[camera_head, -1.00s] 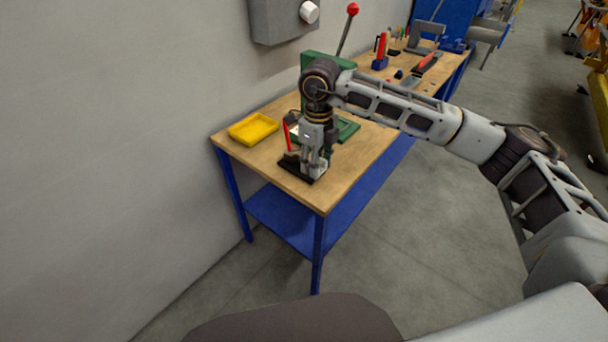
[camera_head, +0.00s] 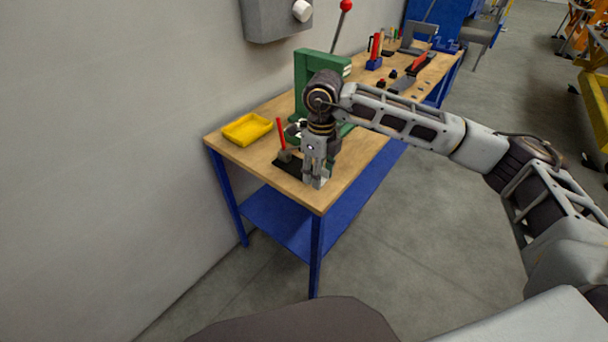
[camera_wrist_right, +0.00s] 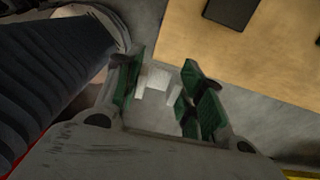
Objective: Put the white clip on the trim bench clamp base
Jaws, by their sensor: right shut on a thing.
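My right gripper (camera_head: 316,182) points down near the front corner of the wooden bench. In the right wrist view its green-padded fingers (camera_wrist_right: 165,95) are shut on a small white clip (camera_wrist_right: 152,82), partly hidden between them. The clamp base (camera_head: 288,163), a dark plate with an upright red handle (camera_head: 281,133), sits on the bench just left of and behind the gripper. The gripper hides part of its right side. A dark plate, likely this base, shows at the top of the wrist view (camera_wrist_right: 232,8). My left gripper is not in view.
A yellow tray (camera_head: 247,129) lies on the bench (camera_head: 345,182) at left. A green press (camera_head: 302,75) with a red-knobbed lever stands behind my right arm. Several tools and dark parts lie farther back. The wall borders the bench's left side.

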